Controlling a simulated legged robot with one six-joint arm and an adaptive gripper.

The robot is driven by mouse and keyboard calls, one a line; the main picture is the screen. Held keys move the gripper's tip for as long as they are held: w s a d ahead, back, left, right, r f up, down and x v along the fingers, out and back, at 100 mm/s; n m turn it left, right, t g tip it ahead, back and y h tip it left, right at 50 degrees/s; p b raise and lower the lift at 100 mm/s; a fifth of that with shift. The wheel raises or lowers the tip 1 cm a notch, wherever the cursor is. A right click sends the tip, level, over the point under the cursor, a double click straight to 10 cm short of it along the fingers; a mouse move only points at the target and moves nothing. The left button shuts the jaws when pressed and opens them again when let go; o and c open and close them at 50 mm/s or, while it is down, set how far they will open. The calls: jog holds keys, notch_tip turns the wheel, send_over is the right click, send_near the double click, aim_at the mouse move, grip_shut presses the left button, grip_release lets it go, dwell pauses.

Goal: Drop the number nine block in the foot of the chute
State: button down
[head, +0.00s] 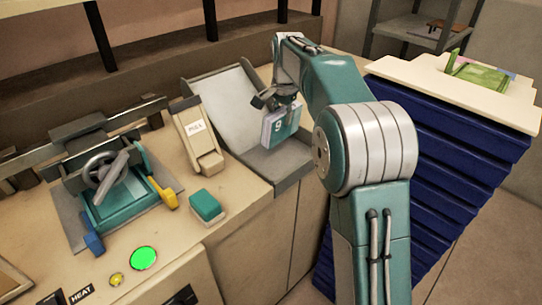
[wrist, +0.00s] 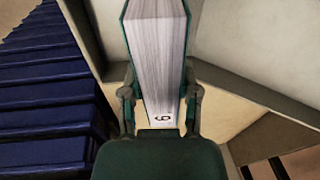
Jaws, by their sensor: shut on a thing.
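The number nine block (head: 280,125), a book-like block of pages with a teal cover and a "9", is held upright in my gripper (head: 282,96). The wrist view shows the block (wrist: 158,55) between the two fingers of my gripper (wrist: 159,105), with the 9 on its near edge. The grey chute (head: 222,105) slopes down towards the counter's front edge, and its foot (head: 280,172) has a low lip. In the head view the block appears over the lower part of the chute; the gap beneath it is hard to judge.
A beige "PULL" unit (head: 196,135) stands left of the chute. A teal and white block (head: 207,206) lies on the counter. A teal press with a wheel (head: 110,180) and a green button (head: 143,258) are further left. A blue drawer stack (head: 440,140) stands right of my arm.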

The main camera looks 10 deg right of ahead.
aim_at(281, 140)
jog(key=shift+d+f, duration=0.35)
jog(key=shift+f, duration=0.2)
jog(key=shift+d+f, duration=0.3)
jog(key=shift+f, duration=0.25)
jog(key=shift+a+f, duration=0.25)
jog(key=shift+f, duration=0.35)
jog(key=shift+a+f, duration=0.2)
jog(key=shift+f, duration=0.4)
jog(key=shift+a+f, duration=0.25)
jog(key=shift+a, duration=0.15)
jog(key=shift+d, duration=0.25)
jog(key=shift+c, duration=1.3)
grip_release()
jog(key=shift+d, duration=0.35)
jog(key=shift+a, duration=0.35)
jog(key=shift+r, duration=0.2)
jog(key=r, duration=0.3)
jog(key=s+r, duration=0.1)
jog(key=r, duration=0.6)
jog(key=shift+s+d+r, duration=0.1)
jog(key=shift+s+d, duration=0.05)
jog(key=shift+s, duration=0.2)
jog(key=shift+s+r, duration=0.15)
jog(key=shift+r, duration=0.45)
